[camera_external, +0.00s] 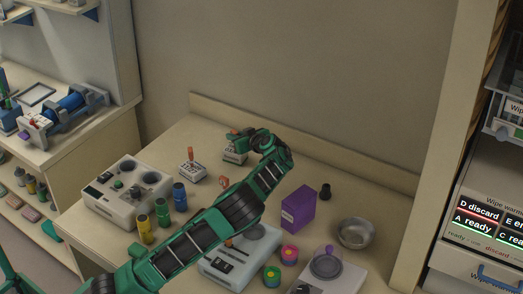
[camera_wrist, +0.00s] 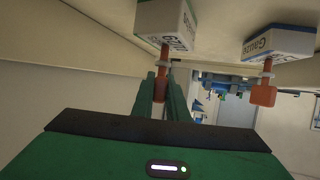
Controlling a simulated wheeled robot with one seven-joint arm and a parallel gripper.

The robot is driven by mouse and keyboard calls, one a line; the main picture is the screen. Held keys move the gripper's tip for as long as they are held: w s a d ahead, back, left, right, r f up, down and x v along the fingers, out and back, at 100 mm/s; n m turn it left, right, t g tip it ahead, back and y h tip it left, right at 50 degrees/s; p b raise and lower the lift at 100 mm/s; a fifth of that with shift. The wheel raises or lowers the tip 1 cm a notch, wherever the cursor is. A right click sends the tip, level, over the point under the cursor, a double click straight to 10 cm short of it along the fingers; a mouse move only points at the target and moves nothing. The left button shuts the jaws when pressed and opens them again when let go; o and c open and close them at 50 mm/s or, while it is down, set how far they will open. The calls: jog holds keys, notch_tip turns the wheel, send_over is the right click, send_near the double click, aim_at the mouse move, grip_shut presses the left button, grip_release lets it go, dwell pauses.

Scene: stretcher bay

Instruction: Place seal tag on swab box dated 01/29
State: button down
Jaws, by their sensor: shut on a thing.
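My gripper (camera_external: 240,138) is at the back of the table, shut on the orange peg (camera_wrist: 161,80) that stands up from a white box (camera_external: 234,156). The wrist view is upside down; my fingers (camera_wrist: 161,100) are on either side of that peg, and the box (camera_wrist: 163,22) has a green edge and partly readable dark lettering. A second white box (camera_external: 192,171), with an orange peg and a blue edge, stands to the left; its label reads "Gauze" in the wrist view (camera_wrist: 280,42). I cannot read any date, nor tell whether the held box touches the table. No seal tag is clearly identifiable.
A purple box (camera_external: 299,208), a metal bowl (camera_external: 356,233) and a small black object (camera_external: 325,191) stand right of my arm. A white device (camera_external: 128,194) and yellow, green and blue bottles (camera_external: 162,213) stand left. A small orange item (camera_external: 224,182) lies beside my arm.

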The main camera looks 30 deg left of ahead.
jog(key=c, duration=1.7)
grip_release()
jog(key=shift+c, duration=0.2)
jog(key=v, duration=1.2)
